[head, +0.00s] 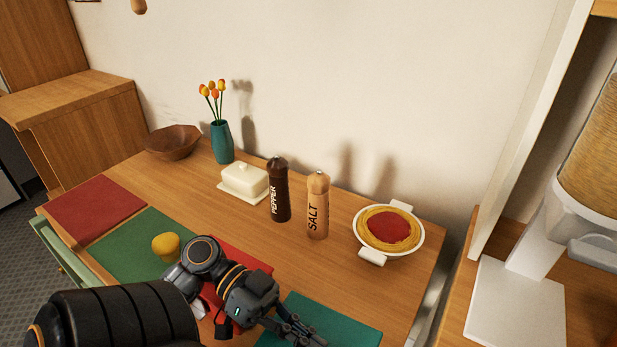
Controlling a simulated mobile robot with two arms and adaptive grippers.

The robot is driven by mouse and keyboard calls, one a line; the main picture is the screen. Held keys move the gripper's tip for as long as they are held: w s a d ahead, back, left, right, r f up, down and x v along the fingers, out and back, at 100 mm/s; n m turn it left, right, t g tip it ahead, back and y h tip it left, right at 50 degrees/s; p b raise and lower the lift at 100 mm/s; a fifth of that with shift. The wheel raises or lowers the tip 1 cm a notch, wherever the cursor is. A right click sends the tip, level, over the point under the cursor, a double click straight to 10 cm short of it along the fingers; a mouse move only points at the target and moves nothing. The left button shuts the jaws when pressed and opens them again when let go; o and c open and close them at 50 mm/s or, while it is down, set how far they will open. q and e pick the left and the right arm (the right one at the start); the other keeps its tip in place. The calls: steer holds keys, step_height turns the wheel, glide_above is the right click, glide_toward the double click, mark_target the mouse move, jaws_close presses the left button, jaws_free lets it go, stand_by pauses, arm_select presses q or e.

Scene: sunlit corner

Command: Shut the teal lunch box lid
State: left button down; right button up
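I cannot make out a teal lunch box or its lid for certain. A flat teal rectangle (322,318) lies at the front right of the table and looks like a placemat; my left gripper and the picture's bottom edge hide part of it. My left gripper (308,342) reaches in from the left, with its fingers over or in front of this teal piece. Its fingertips are near the bottom edge, and I cannot tell whether they are apart or closed. My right gripper is not in view.
On the table (330,265) stand a wooden bowl (172,142), teal vase (222,142), butter dish (245,181), pepper mill (279,190), salt mill (317,207) and pasta dish (388,229). My arm covers part of a red mat (243,259).

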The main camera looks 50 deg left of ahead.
arm_select(q)
steer(key=shift+v, duration=3.8)
